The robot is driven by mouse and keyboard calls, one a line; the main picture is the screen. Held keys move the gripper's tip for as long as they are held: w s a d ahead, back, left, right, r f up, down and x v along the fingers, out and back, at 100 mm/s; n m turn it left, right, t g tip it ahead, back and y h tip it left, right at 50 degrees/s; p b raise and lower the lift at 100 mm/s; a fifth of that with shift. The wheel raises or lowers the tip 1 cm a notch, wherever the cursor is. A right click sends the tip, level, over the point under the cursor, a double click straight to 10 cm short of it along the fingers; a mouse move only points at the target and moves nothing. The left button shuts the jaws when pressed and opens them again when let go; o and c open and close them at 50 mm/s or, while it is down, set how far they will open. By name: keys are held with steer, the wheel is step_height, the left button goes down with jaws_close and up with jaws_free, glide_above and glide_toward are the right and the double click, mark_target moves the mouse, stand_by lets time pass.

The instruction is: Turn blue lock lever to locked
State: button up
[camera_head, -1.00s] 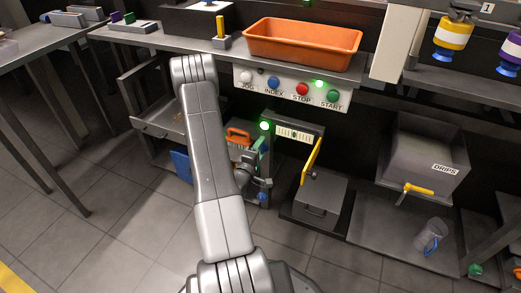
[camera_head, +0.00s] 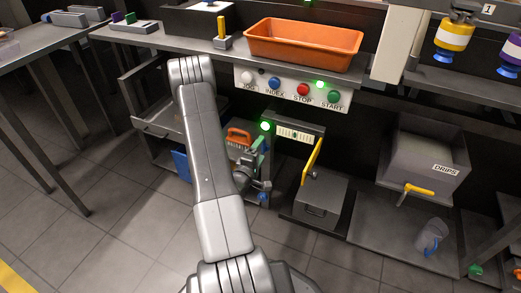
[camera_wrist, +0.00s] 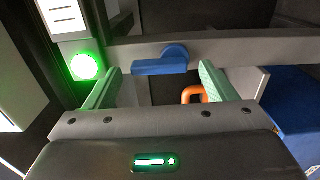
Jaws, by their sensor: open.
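The blue lock lever (camera_wrist: 160,66) shows in the wrist view on a grey horizontal bar (camera_wrist: 225,48). Its rounded pivot end is at the right and its arm points left, lying roughly level. My gripper (camera_wrist: 161,71) is open, with one green finger to each side of the lever in the picture. The lever looks just beyond the fingertips; I cannot tell whether they touch it. In the head view my gripper (camera_head: 258,148) is partly hidden by my arm, low under the bench near a green lamp (camera_head: 265,127), and I cannot make out the lever there.
The lit green lamp (camera_wrist: 84,66) is close to the left finger. An orange handle (camera_wrist: 194,94) and a blue bin (camera_wrist: 290,105) lie behind the bar. A yellow handle (camera_head: 311,160) stands right of my gripper, above a grey box (camera_head: 322,195).

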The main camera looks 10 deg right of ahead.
steer(key=p+v, duration=0.2)
steer(key=v, duration=1)
steer(key=shift+s+a, duration=0.2)
steer(key=shift+s, duration=0.05)
steer(key=b+x, duration=0.2)
steer(key=x, duration=1.2)
steer(key=shift+s, duration=0.2)
